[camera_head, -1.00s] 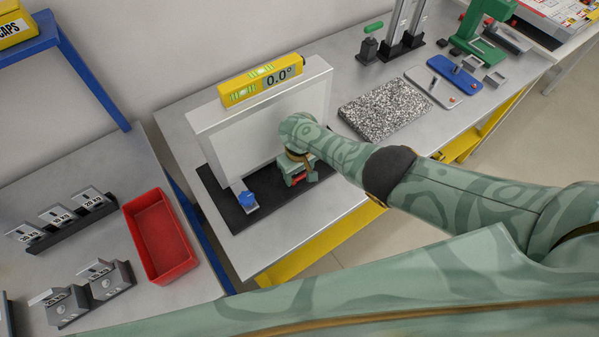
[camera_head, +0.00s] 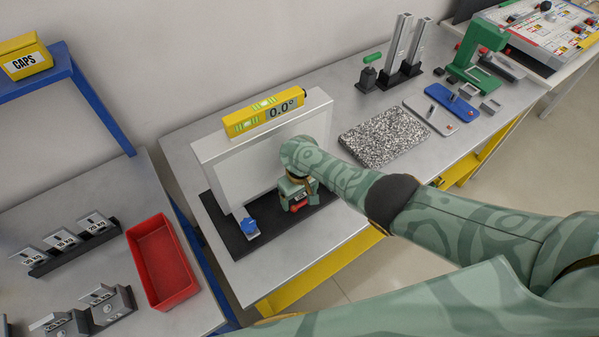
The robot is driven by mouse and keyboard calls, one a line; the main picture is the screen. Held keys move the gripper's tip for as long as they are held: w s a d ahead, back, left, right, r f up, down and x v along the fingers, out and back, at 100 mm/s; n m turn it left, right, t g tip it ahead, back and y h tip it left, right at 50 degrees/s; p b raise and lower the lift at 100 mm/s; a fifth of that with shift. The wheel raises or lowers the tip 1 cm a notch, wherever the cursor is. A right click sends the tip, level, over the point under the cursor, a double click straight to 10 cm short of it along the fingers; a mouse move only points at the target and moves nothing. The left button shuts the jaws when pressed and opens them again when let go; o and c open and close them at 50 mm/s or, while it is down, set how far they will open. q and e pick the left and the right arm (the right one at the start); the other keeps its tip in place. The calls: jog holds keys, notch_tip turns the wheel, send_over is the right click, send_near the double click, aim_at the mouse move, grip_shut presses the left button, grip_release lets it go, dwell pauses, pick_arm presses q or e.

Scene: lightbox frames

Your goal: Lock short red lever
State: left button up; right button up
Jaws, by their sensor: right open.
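A white upright panel (camera_head: 225,172) stands on a black base (camera_head: 222,222) on the grey table. A small red part (camera_head: 299,205), which looks like the short red lever, shows at the front of the base, at my right gripper. My right gripper (camera_head: 298,194) points down in front of the panel's right half, close above and behind the red part. It is open; my own wrist hides its fingers, and I cannot tell whether it touches the lever. A blue knob (camera_head: 250,226) sits on the base to the left. My left gripper is not in view.
A yellow level (camera_head: 264,112) reading 0.0° lies on top of the panel. A speckled slab (camera_head: 385,135) is to the right. A red bin (camera_head: 162,263) and labelled weights (camera_head: 62,240) are on the left table. Bare table lies in front of the base.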

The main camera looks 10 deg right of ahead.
aim_at(300, 203)
notch_tip(300, 203, up, 14)
jog(key=p, duration=0.8)
jog(key=shift+f, duration=0.15)
